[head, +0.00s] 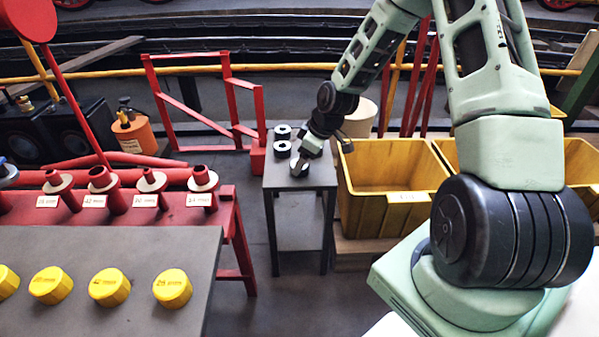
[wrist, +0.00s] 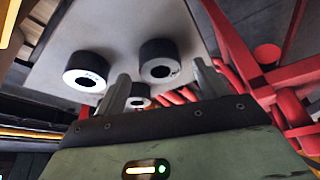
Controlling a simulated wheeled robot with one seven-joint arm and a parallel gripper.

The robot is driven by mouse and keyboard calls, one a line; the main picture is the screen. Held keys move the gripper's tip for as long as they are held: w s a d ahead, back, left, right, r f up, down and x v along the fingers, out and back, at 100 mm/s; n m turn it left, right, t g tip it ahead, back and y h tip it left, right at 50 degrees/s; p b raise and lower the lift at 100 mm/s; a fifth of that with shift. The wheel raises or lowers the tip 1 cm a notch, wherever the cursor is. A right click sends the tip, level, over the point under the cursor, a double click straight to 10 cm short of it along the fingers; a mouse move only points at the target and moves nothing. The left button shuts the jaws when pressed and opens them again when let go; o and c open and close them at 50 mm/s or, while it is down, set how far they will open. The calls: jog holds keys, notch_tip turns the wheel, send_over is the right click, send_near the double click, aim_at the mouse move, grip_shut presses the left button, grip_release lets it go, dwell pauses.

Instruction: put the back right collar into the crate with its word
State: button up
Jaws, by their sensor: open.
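A small grey table (head: 314,183) holds dark collars with pale top rings. Two collars, a farther one (head: 282,131) and a nearer one (head: 281,149), stand at its left side. A third collar (head: 299,169) is partly covered by my gripper (head: 303,158), which hangs low over the table. In the wrist view my open gripper (wrist: 161,70) has its fingers apart, with one collar (wrist: 160,60) showing between the fingertips; contact cannot be told. Another collar (wrist: 86,72) is left of it and a smaller-looking one (wrist: 139,96) below. Which is the back right collar is unclear. A yellow crate (head: 391,215) carries an unreadable label.
More yellow crate (head: 448,152) shows behind my arm, mostly hidden. A red bench (head: 228,225) with labelled flanged pipes and a grey tabletop (head: 110,255) with yellow caps stand at left. A red frame (head: 190,66) rises behind the small table. Bare floor lies between bench and table.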

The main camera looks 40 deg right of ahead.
jog(key=shift+x, duration=1.15)
jog(key=shift+r, duration=0.15)
jog(key=c, duration=1.5)
